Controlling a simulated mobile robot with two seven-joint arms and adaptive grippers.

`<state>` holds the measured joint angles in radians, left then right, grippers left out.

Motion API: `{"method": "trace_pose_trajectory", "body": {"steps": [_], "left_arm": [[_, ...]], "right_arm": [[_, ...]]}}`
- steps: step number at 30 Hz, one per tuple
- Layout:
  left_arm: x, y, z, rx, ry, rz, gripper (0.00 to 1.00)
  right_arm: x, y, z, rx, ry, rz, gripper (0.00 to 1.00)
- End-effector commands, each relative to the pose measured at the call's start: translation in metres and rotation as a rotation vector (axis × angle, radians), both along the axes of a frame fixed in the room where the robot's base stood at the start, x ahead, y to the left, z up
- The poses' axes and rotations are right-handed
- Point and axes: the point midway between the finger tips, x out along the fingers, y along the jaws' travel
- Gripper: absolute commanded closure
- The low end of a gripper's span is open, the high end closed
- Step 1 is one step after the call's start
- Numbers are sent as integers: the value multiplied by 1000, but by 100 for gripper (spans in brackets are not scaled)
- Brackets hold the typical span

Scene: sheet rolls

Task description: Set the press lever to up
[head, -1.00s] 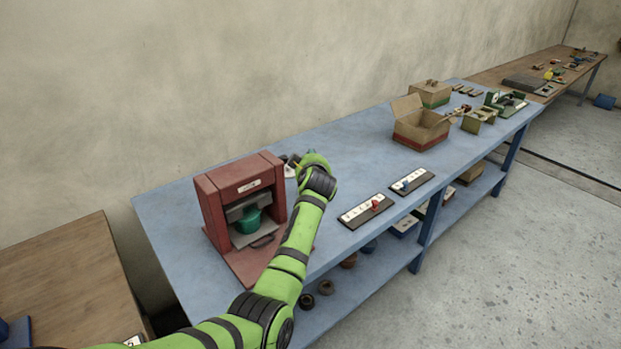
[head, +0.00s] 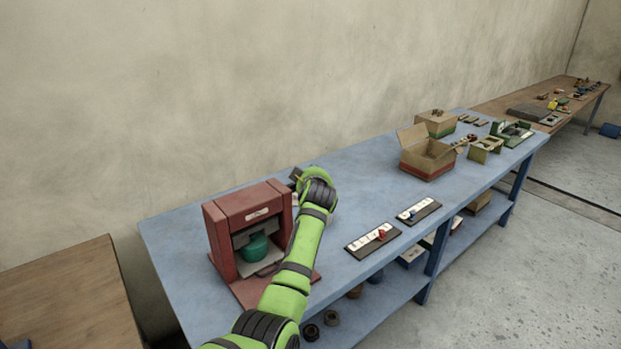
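A red press (head: 248,222) stands near the left end of a blue table (head: 360,175). A green round piece (head: 255,246) sits in its opening. I cannot make out the press lever; the press's right side is partly behind my arm. My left arm reaches up from the bottom of the head view past the press's right side. My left gripper (head: 296,174) is at the arm's far end, right of the press, mostly hidden behind the green wrist. I cannot see its fingers well enough to tell open from shut. My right gripper is out of view.
Two dark slider panels, one with a red knob (head: 381,235) and one with a blue knob (head: 412,213), lie to the right on the table. An open cardboard box (head: 428,163) stands farther back. A wooden table (head: 70,300) is at left. The table's middle is clear.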

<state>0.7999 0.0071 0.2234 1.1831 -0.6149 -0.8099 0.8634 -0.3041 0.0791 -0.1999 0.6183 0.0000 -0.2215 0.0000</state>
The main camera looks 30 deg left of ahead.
Motion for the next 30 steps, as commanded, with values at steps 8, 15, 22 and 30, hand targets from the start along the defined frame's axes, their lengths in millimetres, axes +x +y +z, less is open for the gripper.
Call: {"method": "trace_pose_trajectory", "body": {"steps": [8,15,22,30], "left_arm": [[3,-3,7,0,-19,-7,46],[2,-2,5,0,-14,-5,46],[-7,-9,8,0,-14,-5,46],[-42,-31,22,-2,-17,-6,46]], "right_arm": [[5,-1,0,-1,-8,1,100],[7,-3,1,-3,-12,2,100],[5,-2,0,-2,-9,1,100],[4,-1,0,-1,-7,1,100]]}}
